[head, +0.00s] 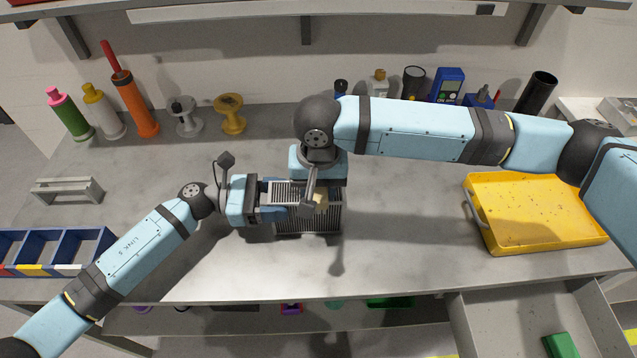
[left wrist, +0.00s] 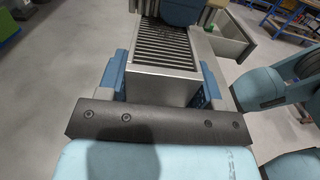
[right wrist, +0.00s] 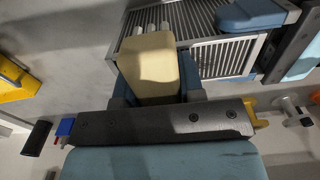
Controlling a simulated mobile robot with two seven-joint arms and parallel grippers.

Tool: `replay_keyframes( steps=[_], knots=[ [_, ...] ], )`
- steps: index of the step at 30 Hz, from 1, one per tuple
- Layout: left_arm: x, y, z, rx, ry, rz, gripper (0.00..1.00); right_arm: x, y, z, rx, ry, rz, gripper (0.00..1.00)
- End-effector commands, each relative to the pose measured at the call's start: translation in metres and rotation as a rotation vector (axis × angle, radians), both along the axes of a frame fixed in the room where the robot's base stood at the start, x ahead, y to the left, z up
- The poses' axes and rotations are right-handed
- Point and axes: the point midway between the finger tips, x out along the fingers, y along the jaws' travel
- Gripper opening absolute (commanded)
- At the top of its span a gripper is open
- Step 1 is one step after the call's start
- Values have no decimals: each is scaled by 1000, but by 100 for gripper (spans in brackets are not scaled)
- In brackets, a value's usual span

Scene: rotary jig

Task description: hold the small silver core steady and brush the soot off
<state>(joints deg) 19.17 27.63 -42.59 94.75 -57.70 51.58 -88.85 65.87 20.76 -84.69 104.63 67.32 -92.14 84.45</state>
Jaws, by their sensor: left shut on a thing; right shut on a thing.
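The silver core (head: 308,224) is a box with dark slots between its fins, near the middle of the bench. My left gripper (head: 275,203) comes from the left and is shut on it. In the left wrist view the core (left wrist: 160,60) sits between two blue fingers. My right gripper (head: 318,181) points down over the core and is shut on a tan brush (head: 320,198). In the right wrist view the brush (right wrist: 150,65) has pale tips at the core's slotted face (right wrist: 218,55). I cannot tell whether they touch. Soot cannot be told apart from the dark slots.
A yellow tray (head: 484,232) lies at right. Blue bins (head: 50,265) and a grey bracket (head: 68,191) are at left. Bottles (head: 68,114), spools (head: 230,114) and a black cup (head: 413,82) line the back. An open drawer (head: 500,320) juts out at front right.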

Motion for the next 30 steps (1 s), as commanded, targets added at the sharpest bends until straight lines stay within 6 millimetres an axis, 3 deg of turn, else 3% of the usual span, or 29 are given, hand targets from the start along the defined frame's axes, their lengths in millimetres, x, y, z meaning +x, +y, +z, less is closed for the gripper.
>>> replay_keyframes(
  steps=[9,14,27,30],
  knots=[
    [0,0,1,-1,-2,0,25,29,-1,-1,-3,1,-2,10],
    [0,0,1,-1,-2,0,25,29,15,0,-1,0,3,10],
    [1,0,1,-1,-2,1,25,-12,14,0,-3,2,3,10],
    [1,0,1,-1,-2,1,25,-12,24,-1,-2,1,2,10]
  ],
)
